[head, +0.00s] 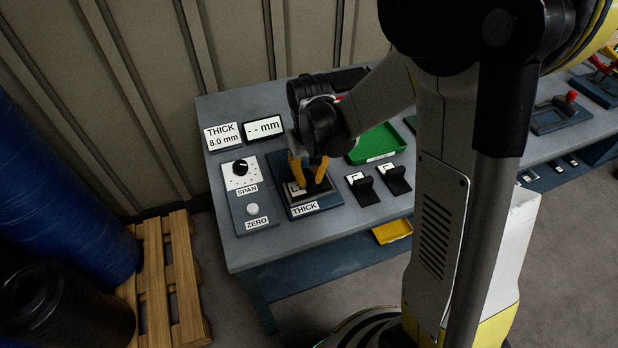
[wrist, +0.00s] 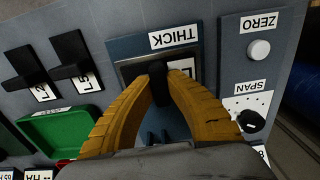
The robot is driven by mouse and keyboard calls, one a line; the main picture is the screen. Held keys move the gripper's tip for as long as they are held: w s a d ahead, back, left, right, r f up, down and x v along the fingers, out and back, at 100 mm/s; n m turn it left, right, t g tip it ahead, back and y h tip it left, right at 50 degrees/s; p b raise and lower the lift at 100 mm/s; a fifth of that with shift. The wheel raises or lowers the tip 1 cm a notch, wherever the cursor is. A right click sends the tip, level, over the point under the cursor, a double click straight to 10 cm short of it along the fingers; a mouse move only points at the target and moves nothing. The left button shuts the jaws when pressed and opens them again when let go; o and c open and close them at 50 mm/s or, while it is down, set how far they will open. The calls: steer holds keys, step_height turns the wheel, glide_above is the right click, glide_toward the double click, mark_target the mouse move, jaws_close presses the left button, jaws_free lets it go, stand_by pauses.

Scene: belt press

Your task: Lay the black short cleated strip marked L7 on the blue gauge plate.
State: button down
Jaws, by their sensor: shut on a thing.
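My gripper (head: 308,174) has its orange fingers closed on the upright rib of a black strip (wrist: 157,72). Its white label shows an L; the rest of the marking is hidden by a finger. The strip is over the blue gauge plate (head: 278,166), within its outline, behind the THICK label. In the wrist view the plate (wrist: 122,45) shows around the fingertips. I cannot tell whether the strip touches the plate or hangs just above it.
Two other black strips (head: 364,190) (head: 396,180) lie right of the plate; the wrist view reads L2 and L5. A green tray (head: 378,140) is behind them. The SPAN and ZERO panel (head: 250,195) is close on the left. The display (head: 263,128) reads "-- mm".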

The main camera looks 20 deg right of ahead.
mark_target(309, 176)
steer(key=c, duration=1.5)
jaws_free()
steer(key=shift+f, duration=0.15)
step_height(309, 176, up, 12)
steer(key=p, duration=0.4)
steer(key=s+r+t, duration=0.2)
steer(key=s+r, duration=0.1)
steer(key=s, duration=0.1)
steer(key=s+r+t, duration=0.2)
steer(key=s+r, duration=0.1)
steer(key=s, duration=0.1)
steer(key=s+r+t, duration=0.3)
steer(key=s, duration=0.1)
steer(key=shift+s, duration=0.35)
